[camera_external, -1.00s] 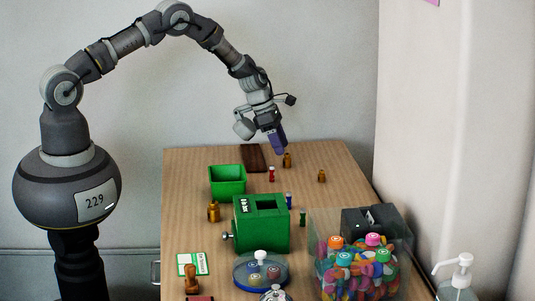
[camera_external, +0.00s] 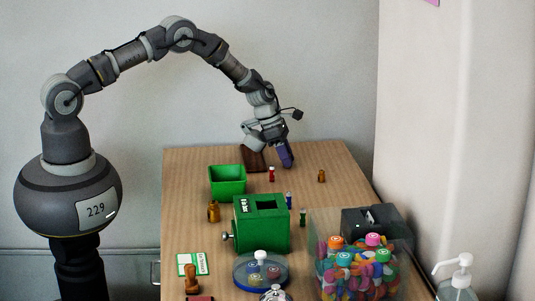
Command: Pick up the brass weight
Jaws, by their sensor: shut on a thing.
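My gripper (camera_external: 288,162), with purple fingers, is low over the back of the wooden table. It is shut on a small brass weight, which the fingers now hide. Whether the weight still touches the table I cannot tell. Another small brass weight (camera_external: 322,176) stands upright to the right of the gripper. A larger brass weight (camera_external: 213,212) stands left of the green box.
A small red item (camera_external: 271,174) and a dark brown block (camera_external: 252,158) are left of the gripper. A green open bin (camera_external: 228,188), a green slotted box (camera_external: 262,236) and a clear tub of colourful items (camera_external: 358,275) stand nearer the front.

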